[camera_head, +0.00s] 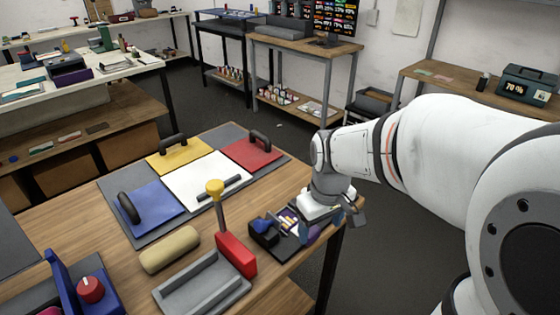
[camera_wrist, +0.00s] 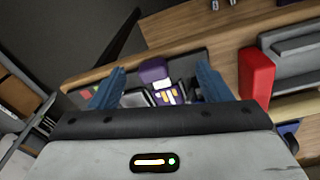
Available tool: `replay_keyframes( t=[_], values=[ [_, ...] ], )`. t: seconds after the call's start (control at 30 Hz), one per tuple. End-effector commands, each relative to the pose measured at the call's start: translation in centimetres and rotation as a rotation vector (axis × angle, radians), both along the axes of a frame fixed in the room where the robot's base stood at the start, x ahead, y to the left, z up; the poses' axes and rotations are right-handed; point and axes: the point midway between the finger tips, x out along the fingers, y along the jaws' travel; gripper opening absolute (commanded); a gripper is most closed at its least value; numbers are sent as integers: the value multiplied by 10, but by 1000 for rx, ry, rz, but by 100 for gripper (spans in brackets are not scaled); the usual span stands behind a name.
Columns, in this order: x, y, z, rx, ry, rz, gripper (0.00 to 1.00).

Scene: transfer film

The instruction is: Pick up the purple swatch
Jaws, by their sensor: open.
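A purple swatch (camera_wrist: 153,71) lies on a dark tray (camera_wrist: 184,61) in the wrist view, between and beyond my fingers. A second patch with purple, white and orange marks (camera_wrist: 165,93) is just nearer, partly cut off by my gripper's body. My gripper (camera_wrist: 160,78) is open, with one blue finger on each side of these pieces and nothing visibly held. In the head view my gripper (camera_head: 320,225) is low over the tray at the table's right edge and hides part of it. I cannot clearly pick out the purple swatch there.
A red block (camera_head: 236,254) and a grey trough (camera_head: 203,284) stand left of the tray. The floor right of the table edge is open.

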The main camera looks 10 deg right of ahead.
Motion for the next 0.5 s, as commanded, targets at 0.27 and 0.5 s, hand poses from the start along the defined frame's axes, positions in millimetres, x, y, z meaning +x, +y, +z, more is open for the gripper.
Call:
replay_keyframes(
  t=[0.27, 0.5],
  values=[
    [50, -1, -8, -12, 86, 229, 71],
    [56, -2, -30, -12, 99, 266, 71]
  ],
)
